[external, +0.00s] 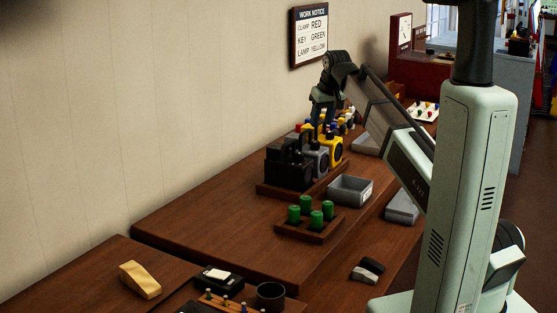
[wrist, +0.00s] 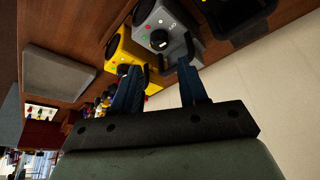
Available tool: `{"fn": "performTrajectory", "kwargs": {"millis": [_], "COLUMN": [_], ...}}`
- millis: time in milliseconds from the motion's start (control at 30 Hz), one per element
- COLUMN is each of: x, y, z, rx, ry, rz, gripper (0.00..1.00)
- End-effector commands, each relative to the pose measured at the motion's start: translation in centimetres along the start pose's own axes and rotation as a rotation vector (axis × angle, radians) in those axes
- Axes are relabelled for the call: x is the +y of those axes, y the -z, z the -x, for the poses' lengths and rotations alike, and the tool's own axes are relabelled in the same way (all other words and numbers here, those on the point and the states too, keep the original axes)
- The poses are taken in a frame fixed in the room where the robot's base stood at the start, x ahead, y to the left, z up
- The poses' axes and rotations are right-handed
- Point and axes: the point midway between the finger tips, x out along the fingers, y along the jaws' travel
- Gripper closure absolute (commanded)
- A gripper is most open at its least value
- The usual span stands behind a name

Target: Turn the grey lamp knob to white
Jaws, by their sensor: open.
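The grey lamp (external: 316,150) stands between a black unit (external: 288,166) and a yellow unit (external: 334,139) on a wooden base. In the wrist view the grey lamp (wrist: 181,25) shows a black knob (wrist: 158,40) with a white mark and small coloured dots around it. Which dot the mark points to is too small to tell. My gripper (external: 323,112) is above the grey and yellow units. In the wrist view my gripper (wrist: 160,68) is open and empty, with its fingertips near the two units and apart from the knob.
A grey bin (external: 350,190) and a tray with several green cylinders (external: 306,216) stand in front of the row. A wall notice (external: 309,36) reads clamp red, key green, lamp yellow. The bench left of the row is clear.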

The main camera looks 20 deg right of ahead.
Motion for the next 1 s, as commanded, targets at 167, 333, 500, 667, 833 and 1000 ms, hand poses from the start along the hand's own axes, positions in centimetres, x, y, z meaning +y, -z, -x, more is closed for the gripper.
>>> {"fn": "performTrajectory", "kwargs": {"millis": [167, 333, 500, 667, 833, 1000], "x": [0.0, 0.0, 0.0, 0.0, 0.0, 0.0], "y": [0.0, 0.0, 0.1, 0.0, 0.0, 0.0], "z": [-2.9, -5.3, -7.2, -8.3, -8.7, -8.7], "rx": [-0.001, 0.000, 0.001, 0.000, 0.002, 0.002], "ry": [0.000, 0.000, 0.000, 0.000, 0.000, 0.000], "rz": [-0.001, -0.001, -0.001, -0.001, -0.001, -0.001], "gripper": [0.57, 0.57, 0.57, 0.57, 0.57, 0.57]}}
